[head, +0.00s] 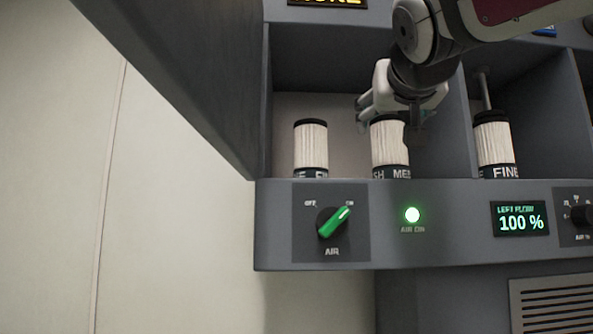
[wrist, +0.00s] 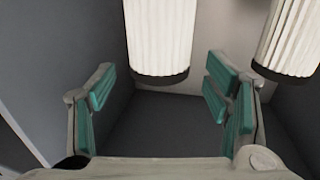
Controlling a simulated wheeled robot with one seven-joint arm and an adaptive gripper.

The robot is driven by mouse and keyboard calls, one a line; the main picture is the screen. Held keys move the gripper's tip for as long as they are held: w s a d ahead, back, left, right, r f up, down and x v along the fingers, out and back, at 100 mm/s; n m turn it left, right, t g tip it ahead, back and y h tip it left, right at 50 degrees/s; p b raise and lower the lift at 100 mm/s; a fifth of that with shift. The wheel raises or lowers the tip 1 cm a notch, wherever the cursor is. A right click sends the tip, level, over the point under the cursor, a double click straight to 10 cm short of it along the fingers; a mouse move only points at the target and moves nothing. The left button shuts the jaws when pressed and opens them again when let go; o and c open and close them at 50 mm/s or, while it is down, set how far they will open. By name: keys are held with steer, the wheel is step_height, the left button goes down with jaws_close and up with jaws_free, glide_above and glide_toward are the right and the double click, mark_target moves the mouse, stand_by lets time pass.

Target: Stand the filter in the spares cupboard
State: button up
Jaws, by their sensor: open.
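Two white pleated filters with black caps and dark labelled bands stand upright in the left compartment (head: 318,80) of a grey cabinet. The left filter (head: 311,146) is clear of my gripper. The other filter (head: 388,145), its label partly reading "SH ME", is just below my gripper (head: 392,118), which partly hides it. In the wrist view my gripper (wrist: 160,100) is open, and a filter (wrist: 160,35) shows between its spread fingers; I cannot tell whether they touch it. The second filter (wrist: 292,38) is at the right. I cannot tell which compartment is the spares cupboard.
A third filter (head: 493,143) labelled "FINE" stands in the right compartment under a thin rod, past a divider. A dark panel (head: 170,70) juts out at the left. Below are a green AIR knob (head: 334,222), a lit green lamp (head: 412,214) and a 100 % display (head: 519,219).

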steer(key=s+a, duration=0.1)
steer(key=s, duration=0.7)
steer(key=shift+a+b, duration=0.25)
steer(key=shift+b, duration=0.05)
steer(key=shift+s, duration=0.15)
